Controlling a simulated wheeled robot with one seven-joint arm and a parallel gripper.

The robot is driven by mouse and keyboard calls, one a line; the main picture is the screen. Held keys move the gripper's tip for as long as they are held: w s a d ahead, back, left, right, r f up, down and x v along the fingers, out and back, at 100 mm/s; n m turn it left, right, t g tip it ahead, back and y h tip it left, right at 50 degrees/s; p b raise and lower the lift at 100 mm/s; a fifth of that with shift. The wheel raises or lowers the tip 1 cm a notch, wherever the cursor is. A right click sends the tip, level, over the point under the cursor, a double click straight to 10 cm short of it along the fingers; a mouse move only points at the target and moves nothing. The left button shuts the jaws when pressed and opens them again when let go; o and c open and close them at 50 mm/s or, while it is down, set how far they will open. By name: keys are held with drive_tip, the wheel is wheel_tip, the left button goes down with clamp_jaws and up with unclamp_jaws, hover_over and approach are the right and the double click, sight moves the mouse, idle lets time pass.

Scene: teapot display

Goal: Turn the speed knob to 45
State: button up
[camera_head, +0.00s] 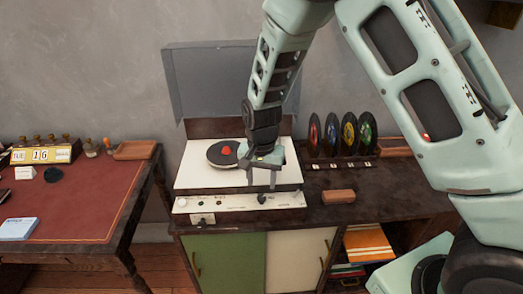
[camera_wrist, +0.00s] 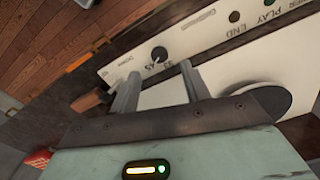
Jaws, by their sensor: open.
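The record player (camera_head: 190,180) is white, with its lid raised and a black record with a red centre (camera_head: 226,151) on top. The speed knob (camera_wrist: 159,53) is a small round black knob on the white front panel; it also shows in the head view (camera_head: 262,199). Small printed marks sit beside it in the wrist view, one looking like 45; which one it points to is unclear. My gripper (camera_head: 262,183) is open and empty, fingers pointing down over the panel. In the wrist view the knob lies just beyond and between the fingertips (camera_wrist: 160,71), apart from them.
The panel also has PLAY and END labels with small round buttons (camera_wrist: 234,16). Several coloured records (camera_head: 349,135) stand in a rack to the right. A brown block (camera_head: 338,196) lies on the dark cabinet top. A red-topped desk (camera_head: 85,205) stands at left.

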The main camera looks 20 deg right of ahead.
sight(261, 197)
wheel_tip(261, 197, up, 12)
idle(0.3)
drive_tip(key=shift+f, duration=0.15)
drive_tip(key=s+a+r+n, duration=0.1)
drive_tip(key=s+a+n, duration=0.1)
drive_tip(key=s+n, duration=0.3)
drive_tip(key=s+a+r+n, duration=0.1)
drive_tip(key=s+n, duration=0.3)
drive_tip(key=s, duration=0.9)
drive_tip(key=s+a+r+n, duration=0.1)
drive_tip(key=s+a+n, duration=0.2)
drive_tip(key=s, duration=0.6)
drive_tip(key=n, duration=0.2)
drive_tip(key=shift+s+a+r+n+y, duration=0.15)
drive_tip(key=shift+a+r+n+y, duration=0.15)
drive_tip(key=shift+r, duration=0.05)
